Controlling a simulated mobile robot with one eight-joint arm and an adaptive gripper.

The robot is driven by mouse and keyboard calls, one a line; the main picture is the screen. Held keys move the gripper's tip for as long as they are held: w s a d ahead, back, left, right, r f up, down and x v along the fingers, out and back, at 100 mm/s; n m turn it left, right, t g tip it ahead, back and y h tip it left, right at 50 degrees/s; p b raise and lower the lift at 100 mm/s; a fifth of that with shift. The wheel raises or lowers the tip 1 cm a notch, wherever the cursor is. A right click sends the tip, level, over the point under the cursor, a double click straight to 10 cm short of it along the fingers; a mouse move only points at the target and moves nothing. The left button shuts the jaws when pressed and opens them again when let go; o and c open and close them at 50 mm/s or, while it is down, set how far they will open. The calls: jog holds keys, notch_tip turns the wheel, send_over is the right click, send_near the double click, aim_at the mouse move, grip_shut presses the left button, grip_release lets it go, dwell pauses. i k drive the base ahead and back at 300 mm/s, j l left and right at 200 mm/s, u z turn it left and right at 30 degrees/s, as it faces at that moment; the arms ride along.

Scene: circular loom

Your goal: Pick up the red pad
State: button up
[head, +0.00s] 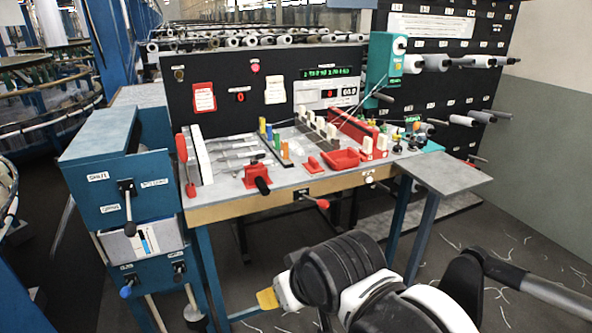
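A small red block with a raised middle (313,164) lies on the grey top of the loom table (225,199), near its front edge. It looks like the red pad, but it is too small in the head view to be sure. A shallow red tray (343,159) sits just to its right, and a red base with a black handle (257,178) stands to its left. My arm is in the lower middle, in front of and below the table. My gripper's fingers cannot be made out, and nothing of mine touches the red block.
A red-knobbed lever (322,203) sticks out from the table front. Cream pegs and a long red block (352,130) stand behind the tray. A teal cabinet (128,180) is at left, a grey side shelf (445,174) at right.

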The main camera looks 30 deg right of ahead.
aim_at(313, 168)
jog(key=i+l+z, duration=0.25)
jog(key=i+z, duration=0.15)
jog(key=i, duration=0.2)
jog(key=i+z, duration=0.4)
jog(key=i, duration=0.2)
